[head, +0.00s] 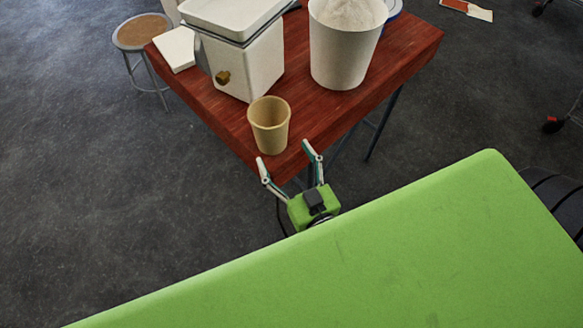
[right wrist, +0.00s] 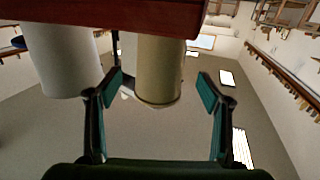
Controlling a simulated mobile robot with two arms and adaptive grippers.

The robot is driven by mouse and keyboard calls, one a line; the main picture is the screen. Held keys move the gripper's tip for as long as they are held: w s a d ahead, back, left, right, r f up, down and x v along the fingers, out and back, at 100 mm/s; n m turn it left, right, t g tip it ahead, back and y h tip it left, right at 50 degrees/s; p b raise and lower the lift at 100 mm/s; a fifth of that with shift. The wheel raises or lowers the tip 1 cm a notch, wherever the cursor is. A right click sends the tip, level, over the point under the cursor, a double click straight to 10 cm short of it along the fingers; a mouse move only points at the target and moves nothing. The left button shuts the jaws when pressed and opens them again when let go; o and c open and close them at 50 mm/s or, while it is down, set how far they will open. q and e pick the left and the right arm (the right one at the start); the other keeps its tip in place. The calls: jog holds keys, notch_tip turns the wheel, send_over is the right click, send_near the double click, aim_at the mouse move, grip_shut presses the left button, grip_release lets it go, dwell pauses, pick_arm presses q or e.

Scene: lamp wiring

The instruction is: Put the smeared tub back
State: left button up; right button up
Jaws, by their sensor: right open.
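A small tan tub (head: 269,126) stands upright and open near the close corner of the red-brown table (head: 222,112). I cannot make out a clear smear on it. My right gripper (head: 284,153) is open and empty at that corner, with its fingers pointing toward the tub. In the right wrist view, where the picture is upside down, the tub (right wrist: 158,72) shows between the spread fingers of the gripper (right wrist: 162,86), apart from them as far as I can see. My left gripper is not in view.
A white scale-like device (head: 250,66) with a brass knob and a tray on top stands behind the tub. A large white bucket (head: 341,55) of pale powder stands to the right. A white slab (head: 175,48) lies at the left edge. A stool (head: 142,31) stands beyond.

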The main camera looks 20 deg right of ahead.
jog(key=s, duration=0.3)
jog(key=shift+s, duration=0.3)
jog(key=s+a+f+n+g+y, duration=0.1)
jog(key=s+f+g, duration=0.2)
jog(key=f, duration=0.7)
jog(key=s+a+f+g, duration=0.1)
jog(key=s+f+g, duration=0.15)
jog(key=f, duration=0.85)
jog(key=s+f+n+g+y, duration=0.1)
jog(key=s+f+g, duration=0.2)
jog(key=f, duration=0.7)
jog(key=s+d+f+g+h, duration=0.1)
jog(key=s+d+f+g, duration=0.3)
jog(key=s+f, duration=0.5)
jog(key=s+d+f+g+h, duration=0.1)
jog(key=s+d+f+g, duration=0.3)
jog(key=s+f, duration=0.6)
jog(key=s+d, duration=0.2)
jog(key=s, duration=0.1)
jog(key=shift+s+d+h, duration=0.2)
jog(key=shift+h, duration=0.1)
jog(key=shift+g, duration=0.25)
